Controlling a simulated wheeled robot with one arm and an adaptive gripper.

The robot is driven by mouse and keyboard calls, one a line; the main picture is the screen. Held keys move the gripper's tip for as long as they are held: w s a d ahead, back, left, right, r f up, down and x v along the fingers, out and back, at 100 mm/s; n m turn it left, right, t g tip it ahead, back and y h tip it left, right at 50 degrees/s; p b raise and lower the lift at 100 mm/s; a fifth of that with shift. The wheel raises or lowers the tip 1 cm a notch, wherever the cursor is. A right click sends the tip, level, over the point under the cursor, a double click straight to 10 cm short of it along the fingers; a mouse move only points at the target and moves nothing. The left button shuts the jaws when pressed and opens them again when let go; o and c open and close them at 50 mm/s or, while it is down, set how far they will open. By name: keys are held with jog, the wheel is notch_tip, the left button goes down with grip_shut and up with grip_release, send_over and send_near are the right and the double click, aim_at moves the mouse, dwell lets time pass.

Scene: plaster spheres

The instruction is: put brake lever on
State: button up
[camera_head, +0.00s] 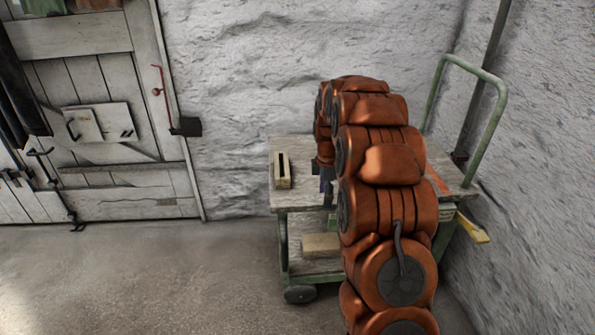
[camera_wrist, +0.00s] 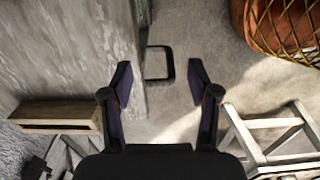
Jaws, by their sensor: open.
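A dark rectangular loop (camera_wrist: 159,63) shows in the wrist view, ahead of my fingers and beside the edge of a grey worn surface; it may be the brake lever, but I cannot tell for sure. My gripper (camera_wrist: 160,83) is open and empty, with the loop roughly in line with the gap between its fingers. In the head view my gripper (camera_head: 327,187) is small and partly hidden by my arm, at the front of a green-framed cart (camera_head: 312,192). A yellow piece (camera_head: 473,229) sticks out at the cart's right side.
A wooden block (camera_head: 283,170) stands on the cart top and another (camera_head: 320,245) lies on its lower shelf. A pale stool-like frame (camera_wrist: 272,140) and a netted orange thing (camera_wrist: 285,25) are at the right in the wrist view. Floor left of the cart is clear.

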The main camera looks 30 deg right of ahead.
notch_tip(320, 180, up, 8)
jog(key=s+a+r+m+p, duration=0.2)
jog(key=s+a+r+p, duration=0.3)
jog(key=s+a+r, duration=0.1)
jog(key=shift+a+r+m+g, duration=0.35)
jog(key=shift+a+r, duration=0.5)
jog(key=shift+a, duration=0.4)
jog(key=shift+s, duration=0.1)
jog(key=s+a+f+m+g, duration=0.1)
jog(key=s+a+m, duration=0.3)
jog(key=s, duration=0.7)
jog(key=s+a+f+m+g, duration=0.1)
jog(key=s+a+m, duration=0.2)
jog(key=s+a, duration=0.5)
jog(key=s+a+f+m+g, duration=0.1)
jog(key=s+a+m, duration=0.2)
jog(key=s, duration=1)
notch_tip(320, 180, up, 18)
jog(key=t+p, duration=0.1)
jog(key=p, duration=1.6)
jog(key=shift+a+m+t, duration=0.15)
jog(key=shift+m+t, duration=0.2)
jog(key=shift+f, duration=0.1)
